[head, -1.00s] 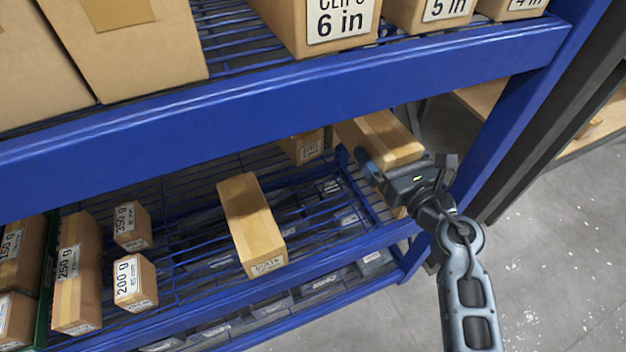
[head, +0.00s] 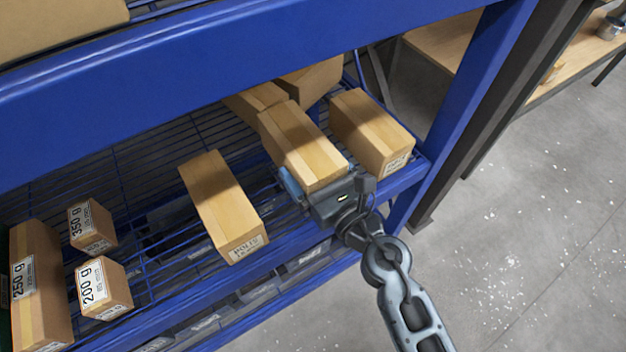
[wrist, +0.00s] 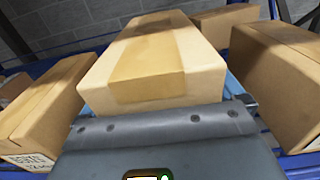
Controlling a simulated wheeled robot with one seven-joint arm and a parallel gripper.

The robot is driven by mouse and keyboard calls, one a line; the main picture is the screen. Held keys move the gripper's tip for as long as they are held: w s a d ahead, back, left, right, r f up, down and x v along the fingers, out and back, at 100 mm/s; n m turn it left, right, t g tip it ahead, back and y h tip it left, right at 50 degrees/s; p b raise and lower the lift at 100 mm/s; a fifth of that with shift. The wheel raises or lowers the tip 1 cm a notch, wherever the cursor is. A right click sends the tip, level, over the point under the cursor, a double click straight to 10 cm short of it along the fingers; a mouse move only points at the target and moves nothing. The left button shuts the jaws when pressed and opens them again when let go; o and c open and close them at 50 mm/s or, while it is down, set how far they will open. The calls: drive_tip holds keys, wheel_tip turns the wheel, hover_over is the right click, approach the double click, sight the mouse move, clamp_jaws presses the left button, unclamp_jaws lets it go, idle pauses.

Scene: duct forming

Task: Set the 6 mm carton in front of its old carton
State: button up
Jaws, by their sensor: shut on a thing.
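My gripper (head: 318,193) is shut on a brown carton (head: 300,142) with a lighter tape strip, over the lower wire shelf. In the wrist view the held carton (wrist: 155,65) points away from me between the fingers, its label out of sight. Another carton (head: 370,130) stands to its right, and a carton (head: 222,205) with a small front label stands to its left. Behind the held carton are a partly hidden carton (head: 252,100) and a further carton (head: 315,77). I cannot read which of these is marked 6 mm.
The blue upper beam (head: 200,75) hangs above, and a blue post (head: 455,110) rises at the right. Bare wire shelf shows left of the middle carton.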

drive_tip(key=shift+f+b, duration=1.6)
drive_tip(key=shift+f, duration=0.25)
drive_tip(key=shift+f, duration=0.25)
drive_tip(key=o, duration=1)
drive_tip(key=shift+c, duration=0.2)
drive_tip(key=shift+r, duration=0.1)
drive_tip(key=shift+s+d+r, duration=0.1)
drive_tip(key=b+v, duration=0.1)
drive_tip(key=v, duration=1)
drive_tip(key=shift+s+d, duration=0.25)
drive_tip(key=shift+s, duration=0.05)
